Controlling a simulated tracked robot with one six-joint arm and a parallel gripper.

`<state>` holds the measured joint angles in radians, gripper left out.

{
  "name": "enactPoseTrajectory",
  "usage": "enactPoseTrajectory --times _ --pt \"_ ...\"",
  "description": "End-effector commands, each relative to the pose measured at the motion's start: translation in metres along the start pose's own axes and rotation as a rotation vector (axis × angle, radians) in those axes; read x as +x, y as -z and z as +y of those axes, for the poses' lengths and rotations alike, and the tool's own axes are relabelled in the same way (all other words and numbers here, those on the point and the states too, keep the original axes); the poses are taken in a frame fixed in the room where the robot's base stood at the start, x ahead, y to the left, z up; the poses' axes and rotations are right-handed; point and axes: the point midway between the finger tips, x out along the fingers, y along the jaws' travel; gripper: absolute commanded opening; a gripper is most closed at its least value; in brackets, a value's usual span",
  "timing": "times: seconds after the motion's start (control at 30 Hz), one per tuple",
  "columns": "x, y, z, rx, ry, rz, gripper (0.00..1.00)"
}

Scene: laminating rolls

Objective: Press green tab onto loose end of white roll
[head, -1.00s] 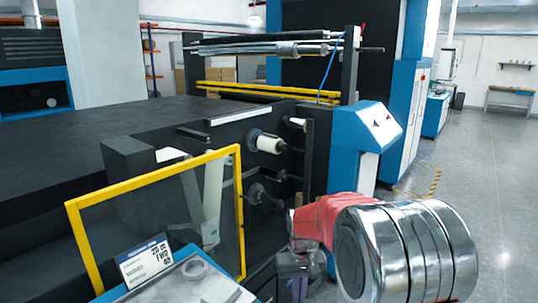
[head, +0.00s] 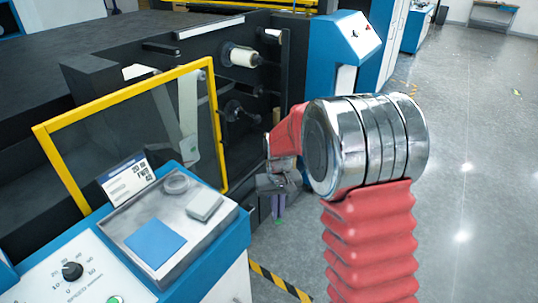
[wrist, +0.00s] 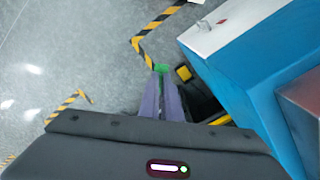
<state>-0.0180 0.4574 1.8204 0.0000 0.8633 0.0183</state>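My gripper (wrist: 161,78) has two purple fingers that close in on a small green tab (wrist: 161,69) at their tips in the wrist view. In the head view my gripper (head: 279,217) points down beside the dark machine, and the tab is too small to make out clearly. The white roll (head: 242,57) sits on a spindle on the machine's side, up and left of my gripper and apart from it. A pale strip (head: 188,105) hangs behind the yellow-framed guard; whether it is the roll's loose end I cannot tell.
The yellow-framed guard (head: 213,125) stands left of my gripper. A blue console (head: 240,228) with a tray fills the front left. A blue cabinet (head: 335,45) stands behind my arm. Grey floor (head: 470,180) is free on the right. Yellow-black tape (head: 280,285) marks the floor.

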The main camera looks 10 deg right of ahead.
Motion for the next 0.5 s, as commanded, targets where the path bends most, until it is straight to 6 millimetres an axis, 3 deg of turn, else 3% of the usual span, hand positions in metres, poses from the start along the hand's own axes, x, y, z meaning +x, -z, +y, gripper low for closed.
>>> enactPoseTrajectory --times 0.1,0.3,0.5 --pt "0.042 -0.011 0.004 0.001 0.000 -0.008 0.00" --pt "0.097 -0.030 0.008 -0.001 0.000 -0.006 0.00" --pt "0.112 -0.035 0.009 -0.002 0.000 0.000 0.00"
